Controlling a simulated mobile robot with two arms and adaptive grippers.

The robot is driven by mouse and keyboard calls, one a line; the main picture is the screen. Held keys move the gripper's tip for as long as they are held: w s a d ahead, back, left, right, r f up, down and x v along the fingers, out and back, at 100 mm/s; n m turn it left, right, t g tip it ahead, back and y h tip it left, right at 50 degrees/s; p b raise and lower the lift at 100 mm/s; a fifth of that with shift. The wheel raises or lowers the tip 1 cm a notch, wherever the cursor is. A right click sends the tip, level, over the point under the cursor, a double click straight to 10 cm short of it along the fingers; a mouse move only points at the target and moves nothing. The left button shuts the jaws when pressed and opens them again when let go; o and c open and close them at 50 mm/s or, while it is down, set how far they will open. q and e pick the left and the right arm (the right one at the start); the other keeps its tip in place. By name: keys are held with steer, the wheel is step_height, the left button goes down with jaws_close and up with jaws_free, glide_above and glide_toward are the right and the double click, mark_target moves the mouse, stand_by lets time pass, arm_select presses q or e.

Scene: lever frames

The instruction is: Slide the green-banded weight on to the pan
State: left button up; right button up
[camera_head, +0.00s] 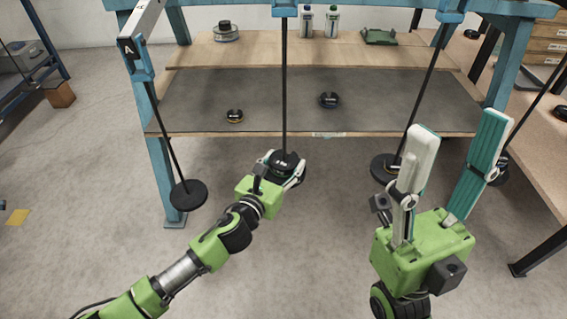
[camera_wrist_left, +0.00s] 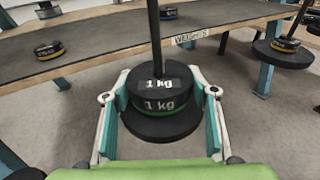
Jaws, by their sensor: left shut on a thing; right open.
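The green-banded weight (camera_wrist_left: 165,104), a black disc marked 1 kg, is between the fingers of my left gripper (camera_head: 285,168). In the left wrist view my left gripper (camera_wrist_left: 160,76) is shut on its sides. A black pan (camera_wrist_left: 158,133) shows directly under the weight; I cannot tell whether they touch. The hanging rod (camera_wrist_left: 153,30) meets the weight's top near its middle; the slot is not clear. In the head view the weight (camera_head: 283,158) is at the foot of the middle rod (camera_head: 284,95). My right gripper (camera_head: 461,122) is open and empty.
A yellow-banded weight (camera_head: 234,116) and a blue-banded weight (camera_head: 329,100) lie on the grey shelf mat (camera_head: 280,92). Another pan (camera_head: 188,196) hangs empty at left. A pan (camera_head: 378,170) at right carries a weight, partly hidden by my right gripper. Blue posts frame the bench.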

arm_select(q)
steer(key=shift+f, duration=0.1)
stand_by(0.5)
steer(key=o, duration=1.8)
steer(key=shift+f, duration=0.1)
steer(key=shift+f, duration=0.3)
steer(key=shift+r, duration=0.1)
steer(key=shift+s+r, duration=0.1)
